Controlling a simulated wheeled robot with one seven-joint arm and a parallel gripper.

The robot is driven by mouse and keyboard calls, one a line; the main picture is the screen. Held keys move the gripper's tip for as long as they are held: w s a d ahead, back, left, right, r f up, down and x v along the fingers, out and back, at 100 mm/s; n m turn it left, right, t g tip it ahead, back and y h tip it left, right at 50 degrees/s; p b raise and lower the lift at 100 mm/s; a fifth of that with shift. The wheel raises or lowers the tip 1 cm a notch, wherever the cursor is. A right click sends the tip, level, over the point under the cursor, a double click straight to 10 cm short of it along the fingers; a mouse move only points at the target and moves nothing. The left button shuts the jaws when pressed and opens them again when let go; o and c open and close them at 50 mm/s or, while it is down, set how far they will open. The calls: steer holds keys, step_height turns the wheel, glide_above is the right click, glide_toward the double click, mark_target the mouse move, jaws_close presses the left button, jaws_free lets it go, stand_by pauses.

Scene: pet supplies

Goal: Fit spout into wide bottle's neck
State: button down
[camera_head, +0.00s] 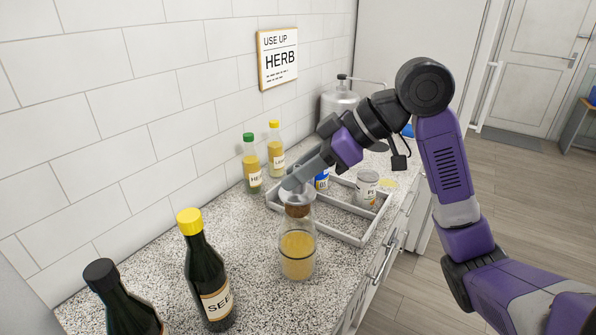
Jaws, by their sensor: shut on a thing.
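The wide clear bottle (297,255), partly filled with yellow liquid, stands upright near the front of the speckled counter. My gripper (293,184) is above its mouth, shut on the spout (297,196). The spout has a grey top and a brown cork-like lower part that shows at the bottle's neck. The spout looks roughly in line with the neck. I cannot tell how deep the cork sits inside. The gripper fingers hide much of the spout's top.
A divided grey tray (346,236) with cans (367,188) lies right behind the bottle. A dark yellow-capped bottle (207,275) and a black-capped one (118,300) stand at left. Two slim bottles (251,163) stand by the wall. A metal canister (339,103) is at the back.

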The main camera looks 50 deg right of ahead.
mark_target(298, 193)
steer(key=shift+f+b, duration=1.75)
steer(key=shift+f, duration=0.55)
steer(key=c, duration=1.1)
jaws_free()
steer(key=shift+o, duration=0.2)
steer(key=shift+r, duration=0.1)
steer(key=v, duration=0.8)
